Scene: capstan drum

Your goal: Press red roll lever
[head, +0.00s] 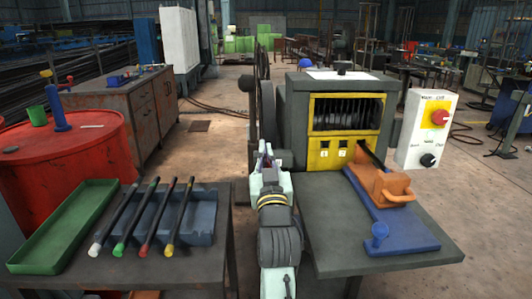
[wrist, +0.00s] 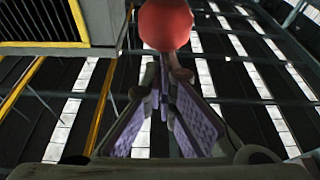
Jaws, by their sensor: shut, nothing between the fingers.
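A round red knob (wrist: 165,24) shows in the wrist view, just beyond my fingertips at the top. I take it for the end of the red roll lever; its shaft is not visible. The knob cannot be seen in the head view, where my arm may hide it. My gripper (wrist: 163,65) is shut and empty, its fingers pointing at the knob; I cannot tell whether they touch it. In the head view my gripper (head: 264,148) is raised in front of the left side of the grey machine (head: 292,120).
The right table (head: 345,238) carries a blue base (head: 402,235) with an orange block (head: 380,185). A white switch box (head: 426,130) is at right. The left table holds rods and a green tray (head: 62,235).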

